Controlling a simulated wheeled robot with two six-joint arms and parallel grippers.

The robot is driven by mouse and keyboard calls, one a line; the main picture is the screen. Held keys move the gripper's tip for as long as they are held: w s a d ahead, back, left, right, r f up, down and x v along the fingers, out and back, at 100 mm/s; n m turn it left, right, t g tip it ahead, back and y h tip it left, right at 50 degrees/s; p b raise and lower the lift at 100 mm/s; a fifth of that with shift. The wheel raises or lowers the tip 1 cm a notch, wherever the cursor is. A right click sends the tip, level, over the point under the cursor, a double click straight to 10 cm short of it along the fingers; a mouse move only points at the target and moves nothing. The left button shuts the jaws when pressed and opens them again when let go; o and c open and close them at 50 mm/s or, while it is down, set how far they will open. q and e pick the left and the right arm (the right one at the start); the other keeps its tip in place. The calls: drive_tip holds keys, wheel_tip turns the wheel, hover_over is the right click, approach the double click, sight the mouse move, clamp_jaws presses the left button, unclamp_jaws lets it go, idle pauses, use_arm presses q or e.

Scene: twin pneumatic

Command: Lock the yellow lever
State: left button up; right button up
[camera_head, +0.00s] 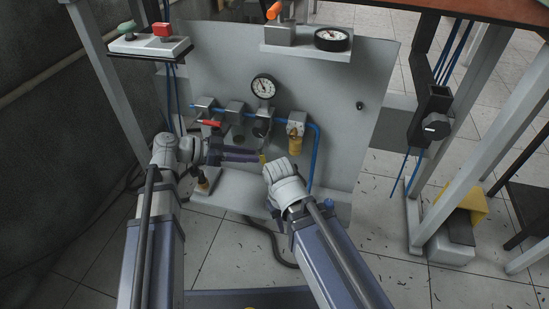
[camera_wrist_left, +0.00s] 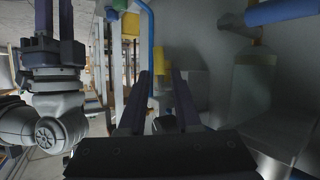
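A yellow fitting, apparently the yellow lever's valve (camera_head: 296,131), is on the right end of the row of pneumatic units on the grey panel. A small yellow piece (camera_head: 262,158) shows by my left fingertips; I cannot tell what it belongs to. Yellow parts (camera_wrist_left: 131,24) also show beyond the fingers in the left wrist view. My left gripper (camera_head: 255,156) points right, below the row; its fingers are apart and empty in the left wrist view (camera_wrist_left: 163,75). My right gripper's fingers are hidden behind its wrist in the head view; in the left wrist view (camera_wrist_left: 56,15) they are apart.
A red lever (camera_head: 209,123) is at the left of the row. A gauge (camera_head: 263,87) sits above it. A blue tube (camera_head: 314,155) runs down right of the yellow fitting. The grey panel (camera_head: 340,100) stands close behind. A frame post (camera_head: 470,140) is at right.

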use_arm(q)
drive_tip(key=b+x, duration=0.2)
drive_tip(key=x, duration=0.5)
drive_tip(key=shift+d+f+b, duration=0.15)
drive_tip(key=shift+d+b, duration=0.1)
drive_tip(key=shift+b, duration=0.1)
clamp_jaws()
